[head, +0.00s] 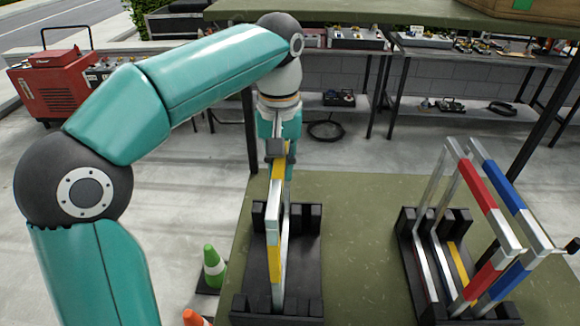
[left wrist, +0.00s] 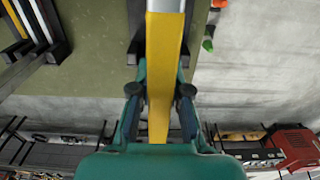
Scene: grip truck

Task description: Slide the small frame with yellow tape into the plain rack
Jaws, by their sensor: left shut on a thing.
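The small frame with yellow tape (head: 275,262) is silver-white with yellow bands and stands upright over the plain black rack (head: 254,282) on the green table. Its lower part is between the rack's end blocks; I cannot tell whether it rests on the rack's bottom. My left gripper (head: 278,150) is above the far end of the rack, shut on the frame's top bar. In the left wrist view the yellow-taped bar (left wrist: 164,65) runs between the two fingers of my left gripper (left wrist: 160,92). My right gripper is not in view.
To the right, another black rack (head: 408,222) with a yellow strip in its base holds a red-banded frame (head: 478,185) and a blue-banded frame (head: 505,190). Bare green table (head: 360,240) lies between the racks. A green cone (head: 213,265) and an orange cone (head: 195,318) stand left of the table.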

